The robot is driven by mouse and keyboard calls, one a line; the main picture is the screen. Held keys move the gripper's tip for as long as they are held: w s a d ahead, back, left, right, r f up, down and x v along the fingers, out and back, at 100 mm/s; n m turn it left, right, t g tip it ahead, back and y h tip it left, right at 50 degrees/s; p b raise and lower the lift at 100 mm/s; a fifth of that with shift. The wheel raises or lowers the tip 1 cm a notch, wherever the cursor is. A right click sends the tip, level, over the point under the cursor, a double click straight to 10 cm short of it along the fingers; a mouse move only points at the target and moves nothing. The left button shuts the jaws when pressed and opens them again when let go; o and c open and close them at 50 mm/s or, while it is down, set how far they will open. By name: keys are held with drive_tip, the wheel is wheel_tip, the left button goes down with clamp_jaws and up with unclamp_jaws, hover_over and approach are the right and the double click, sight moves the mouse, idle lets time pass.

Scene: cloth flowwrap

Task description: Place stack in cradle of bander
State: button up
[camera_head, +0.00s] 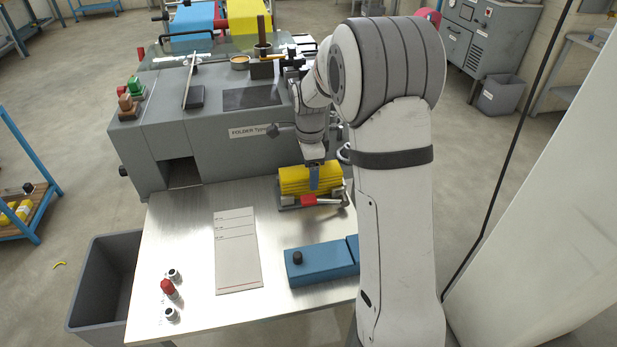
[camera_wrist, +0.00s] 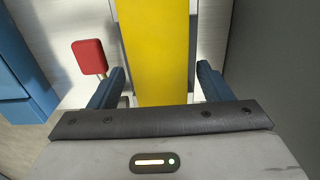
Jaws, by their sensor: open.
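The yellow folded stack (camera_head: 292,181) lies in the cradle of the bander (camera_head: 286,206), a small grey device with a red handle (camera_head: 322,200), at the back right of the steel table. In the wrist view the yellow stack (camera_wrist: 155,50) runs lengthwise between the two blue fingers of my gripper (camera_wrist: 160,80). The fingers are spread, with a visible gap on each side of the stack. In the head view one blue finger of my gripper (camera_head: 313,178) shows in front of the stack. The other finger is hidden there. The red handle (camera_wrist: 89,57) is left of the fingers.
The grey folder machine (camera_head: 160,135) stands behind the table. A blue box with a black knob (camera_head: 315,265) is at the front right, partly behind my arm. A lined sheet (camera_head: 237,262) and small knobs (camera_head: 170,289) lie left. A grey bin (camera_head: 100,285) stands beside the table (camera_head: 190,250).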

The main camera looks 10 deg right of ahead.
wheel_tip(320, 180, up, 8)
drive_tip(key=shift+r, duration=0.4)
drive_tip(key=shift+s+r, duration=0.3)
drive_tip(key=shift+r, duration=0.05)
drive_tip(key=s+n+t, duration=0.2)
drive_tip(key=s+n, duration=1.6)
drive_tip(key=s, duration=0.9)
drive_tip(key=shift+s+a+r+t, duration=0.2)
drive_tip(key=shift+r+t, duration=0.1)
drive_tip(key=shift+t, duration=0.1)
